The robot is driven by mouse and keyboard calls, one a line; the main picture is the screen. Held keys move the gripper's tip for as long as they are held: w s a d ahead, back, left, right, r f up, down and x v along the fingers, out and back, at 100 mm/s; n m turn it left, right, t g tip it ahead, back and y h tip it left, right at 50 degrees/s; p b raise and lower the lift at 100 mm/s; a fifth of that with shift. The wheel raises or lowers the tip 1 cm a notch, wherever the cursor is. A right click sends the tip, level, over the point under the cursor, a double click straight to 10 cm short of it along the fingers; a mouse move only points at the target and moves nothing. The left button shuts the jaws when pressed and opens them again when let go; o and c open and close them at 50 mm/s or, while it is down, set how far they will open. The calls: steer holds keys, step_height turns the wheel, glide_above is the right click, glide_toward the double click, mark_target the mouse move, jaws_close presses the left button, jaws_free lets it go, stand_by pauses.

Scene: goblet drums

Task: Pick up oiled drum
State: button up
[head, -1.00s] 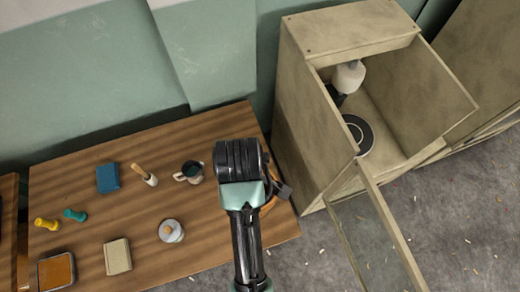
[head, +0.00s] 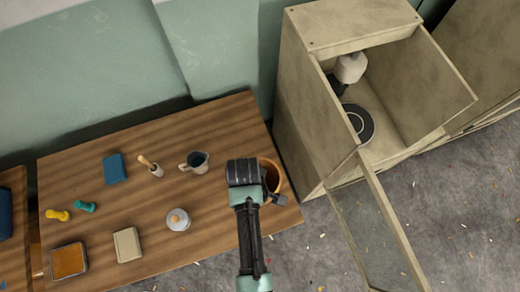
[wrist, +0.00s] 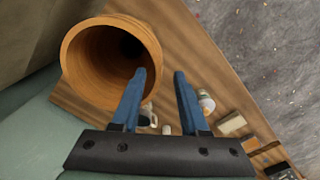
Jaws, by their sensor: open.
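A brown wooden drum (head: 274,178) stands at the right end of the wooden table, partly hidden behind my gripper in the head view. In the wrist view the drum (wrist: 82,72) shows at upper left, with its round dark mouth facing the camera. My gripper (wrist: 160,72) is open and empty. Its left blue finger overlaps the drum's mouth and lower right rim in the picture; its right finger lies to the right of the rim. I cannot tell whether either finger touches the drum. In the head view the fingers are hidden.

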steer(key=shift+w+f, duration=0.2)
steer(key=shift+f, duration=1.55)
jaws_close()
steer(key=shift+w+r, duration=0.1)
steer(key=shift+w, duration=0.05)
